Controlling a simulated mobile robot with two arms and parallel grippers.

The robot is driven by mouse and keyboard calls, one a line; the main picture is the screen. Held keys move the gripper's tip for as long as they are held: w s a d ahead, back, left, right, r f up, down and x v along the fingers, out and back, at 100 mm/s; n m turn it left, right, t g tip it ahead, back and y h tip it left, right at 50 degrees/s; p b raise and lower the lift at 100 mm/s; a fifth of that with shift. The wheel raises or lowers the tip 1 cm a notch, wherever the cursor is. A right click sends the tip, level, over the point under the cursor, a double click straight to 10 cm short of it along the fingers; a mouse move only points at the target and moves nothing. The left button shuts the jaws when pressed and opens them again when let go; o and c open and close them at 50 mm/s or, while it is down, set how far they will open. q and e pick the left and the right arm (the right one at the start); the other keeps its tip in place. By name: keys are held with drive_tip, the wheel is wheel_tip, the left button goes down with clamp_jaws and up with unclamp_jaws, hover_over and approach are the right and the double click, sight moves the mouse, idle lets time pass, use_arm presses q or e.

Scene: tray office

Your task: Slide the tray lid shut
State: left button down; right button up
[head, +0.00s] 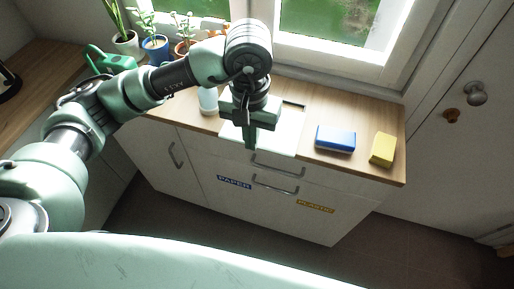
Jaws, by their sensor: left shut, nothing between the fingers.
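The white tray lid (286,134) lies on the wooden counter, in front of the window. A narrow dark-edged gap shows at its far right end, and my left arm hides part of the lid. My left gripper (250,146) points down over the left-middle part of the lid, with its fingers closed and empty. Whether the fingertips touch the lid I cannot tell. My right gripper is not in view.
A blue and white sponge (335,140) and a yellow sponge (382,149) lie to the right on the counter (363,120). A white bottle (208,101) stands left of the gripper. Potted plants (156,46) and a green watering can (108,62) stand at the back left.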

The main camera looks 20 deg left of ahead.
sight(263, 135)
use_arm(q)
drive_tip(key=w+f+p, duration=0.4)
drive_tip(key=f+p, duration=0.1)
drive_tip(key=f, duration=0.4)
drive_tip(key=shift+f, duration=0.4)
drive_tip(key=shift+d, duration=0.1)
drive_tip(key=w+b, duration=0.1)
drive_tip(key=b, duration=0.1)
drive_tip(key=w+b, duration=0.3)
drive_tip(key=b, duration=0.1)
drive_tip(key=shift+w+d+f+b, duration=0.1)
drive_tip(key=shift+w+f+b, duration=0.2)
drive_tip(key=shift+w+b, duration=0.1)
drive_tip(key=shift+w+r, duration=0.2)
drive_tip(key=shift+w, duration=0.05)
drive_tip(key=shift+r, duration=0.15)
